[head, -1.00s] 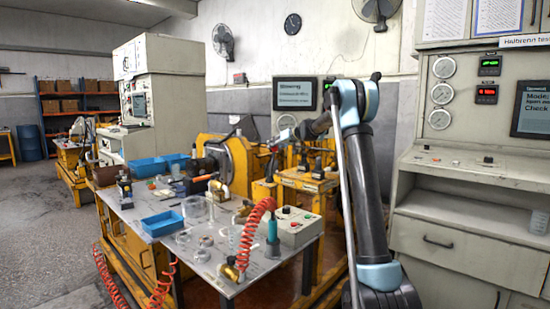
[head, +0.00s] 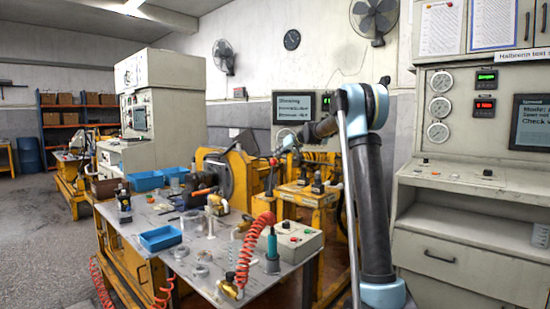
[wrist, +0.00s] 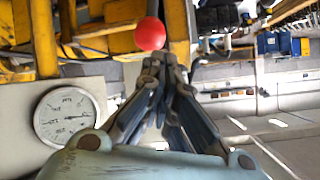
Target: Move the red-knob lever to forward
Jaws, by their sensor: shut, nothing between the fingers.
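The red ball knob (wrist: 150,33) shows at the top of the wrist view, just left of my gripper's fingertips. Part of its lever is hidden or hard to make out against the yellow frame. My gripper (wrist: 163,62) is shut and empty, its tips just below and right of the knob in the picture. I cannot tell whether they touch it. In the head view my arm reaches left over the yellow machine (head: 297,192), and the gripper is too small there to read clearly.
A round gauge (wrist: 67,115) is left of the gripper in the wrist view. In the head view, a metal table (head: 205,250) holds blue trays (head: 160,238), a red coiled hose (head: 247,250) and a control box (head: 296,238). A grey console (head: 460,170) stands right of my arm.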

